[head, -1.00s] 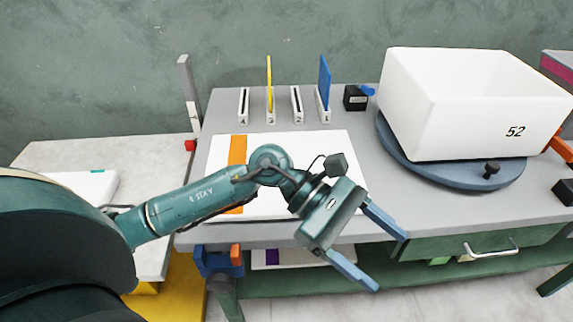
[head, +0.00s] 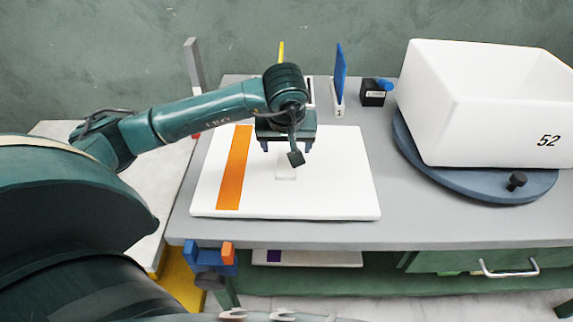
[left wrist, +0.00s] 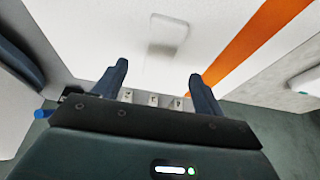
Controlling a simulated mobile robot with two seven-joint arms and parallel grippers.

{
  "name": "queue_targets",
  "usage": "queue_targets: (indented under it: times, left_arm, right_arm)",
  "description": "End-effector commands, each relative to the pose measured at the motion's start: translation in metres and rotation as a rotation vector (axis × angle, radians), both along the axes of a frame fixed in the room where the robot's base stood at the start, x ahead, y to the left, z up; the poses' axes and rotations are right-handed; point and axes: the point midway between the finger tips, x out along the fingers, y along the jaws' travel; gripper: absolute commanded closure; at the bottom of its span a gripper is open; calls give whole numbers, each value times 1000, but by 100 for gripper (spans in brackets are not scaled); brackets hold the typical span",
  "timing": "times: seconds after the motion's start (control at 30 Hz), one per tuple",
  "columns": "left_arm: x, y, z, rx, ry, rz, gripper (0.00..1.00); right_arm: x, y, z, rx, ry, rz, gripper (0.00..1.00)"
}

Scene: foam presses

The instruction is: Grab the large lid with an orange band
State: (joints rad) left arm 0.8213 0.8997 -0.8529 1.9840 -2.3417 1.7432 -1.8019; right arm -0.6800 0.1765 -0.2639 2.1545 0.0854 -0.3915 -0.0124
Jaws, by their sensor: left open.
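The large white lid (head: 335,190) with an orange band (head: 235,168) near its left end lies flat on the grey table. It has a small raised white block (head: 286,172) near its middle, like a handle. My left gripper (head: 299,148) is above the far part of the lid, pointing down, open and empty. In the left wrist view the two blue fingers (left wrist: 155,85) are apart, with the white lid (left wrist: 110,25), its raised block (left wrist: 168,35) and the orange band (left wrist: 255,42) beyond them. My right gripper is not in view.
A white box marked 52 (head: 470,115) stands on a blue round turntable (head: 425,172) at the right. Slotted holders with a blue panel (head: 340,72) and a yellow panel stand behind the lid. A small black box (head: 373,93) sits beside them. Another white lid lies on the lower shelf (head: 310,258).

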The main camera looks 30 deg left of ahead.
Motion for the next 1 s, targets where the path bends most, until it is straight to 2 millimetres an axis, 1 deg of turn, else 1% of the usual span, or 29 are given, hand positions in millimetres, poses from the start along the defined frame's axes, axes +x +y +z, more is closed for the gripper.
queue_targets:
  times: [0.17,0.4,0.5,0.7,0.77,1.0]
  left_arm:
    - [4,3,-12,-2,3,2,29]
    - [16,11,-45,-3,2,1,29]
    - [19,13,-50,-2,0,1,29]
    - [19,13,-51,-2,-1,0,29]
    - [19,13,-51,-2,-1,0,32]
    - [19,13,-50,-2,-1,0,52]
  right_arm:
    - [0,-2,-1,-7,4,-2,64]
    - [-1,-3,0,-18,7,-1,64]
    - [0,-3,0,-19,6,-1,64]
    - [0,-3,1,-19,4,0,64]
    - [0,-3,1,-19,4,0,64]
    - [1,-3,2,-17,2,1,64]
